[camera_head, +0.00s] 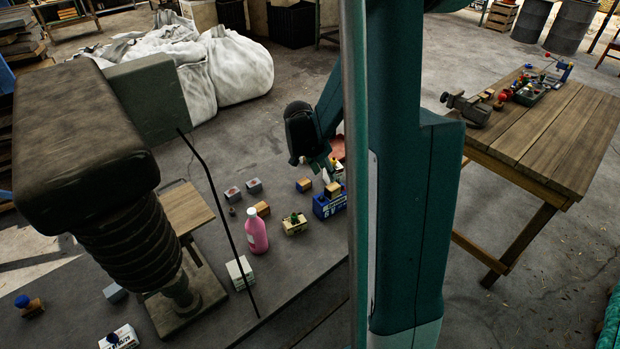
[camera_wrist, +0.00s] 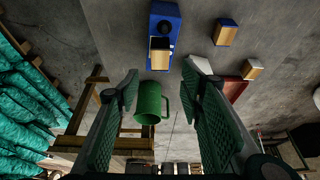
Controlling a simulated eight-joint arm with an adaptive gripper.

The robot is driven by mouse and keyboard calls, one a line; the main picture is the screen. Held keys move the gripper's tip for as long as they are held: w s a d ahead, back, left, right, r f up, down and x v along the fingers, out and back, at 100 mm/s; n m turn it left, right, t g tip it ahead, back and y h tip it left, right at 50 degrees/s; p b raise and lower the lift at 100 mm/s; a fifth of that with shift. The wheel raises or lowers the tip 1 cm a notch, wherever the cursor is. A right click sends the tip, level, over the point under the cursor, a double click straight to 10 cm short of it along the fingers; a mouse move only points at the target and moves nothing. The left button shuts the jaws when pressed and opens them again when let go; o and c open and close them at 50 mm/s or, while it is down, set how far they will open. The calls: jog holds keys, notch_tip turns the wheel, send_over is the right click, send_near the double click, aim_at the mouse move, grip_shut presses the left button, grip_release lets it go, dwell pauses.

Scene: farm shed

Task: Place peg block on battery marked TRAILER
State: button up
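My gripper (camera_head: 318,168) hangs above the right part of the grey table in the head view. In the wrist view its two green-padded fingers (camera_wrist: 163,95) are apart, with a green mug (camera_wrist: 149,103) showing in the gap; I cannot tell its distance, and nothing looks gripped. A blue battery (camera_head: 326,208) stands below my gripper, with a small wooden block (camera_head: 333,189) on or against it. Both show in the wrist view, the battery (camera_wrist: 165,12) and the block (camera_wrist: 160,60). I cannot read TRAILER on any battery, nor tell which block is the peg block.
A pink bottle (camera_head: 256,232), a white battery (camera_head: 240,273) and wooden blocks (camera_head: 303,185) (camera_head: 262,209) stand nearby on the table. Another white battery (camera_head: 120,338) is at front left. A workbench (camera_head: 545,135) stands at right. My column hides part of the table.

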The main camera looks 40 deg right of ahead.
jog(key=s+a+r+n+t+y, duration=0.15)
jog(key=a+r+n, duration=0.25)
jog(key=a+r, duration=0.45)
jog(key=s+a+r+n+t, duration=0.2)
jog(key=a+r+n, duration=0.25)
jog(key=a, duration=0.65)
jog(key=s+a+r+n+t+y, duration=0.1)
jog(key=s+a+r+n+t, duration=0.1)
jog(key=s+a, duration=0.4)
jog(key=s+a+r+n+t+y, duration=0.1)
jog(key=s+a+r+n, duration=0.4)
jog(key=a, duration=0.7)
jog(key=shift+s+a+n+t+y, duration=0.4)
jog(key=shift+s+n+y, duration=0.15)
jog(key=shift+s+n, duration=0.55)
jog(key=shift+w, duration=0.15)
jog(key=shift+f+b, duration=0.45)
jog(key=shift+f, duration=0.05)
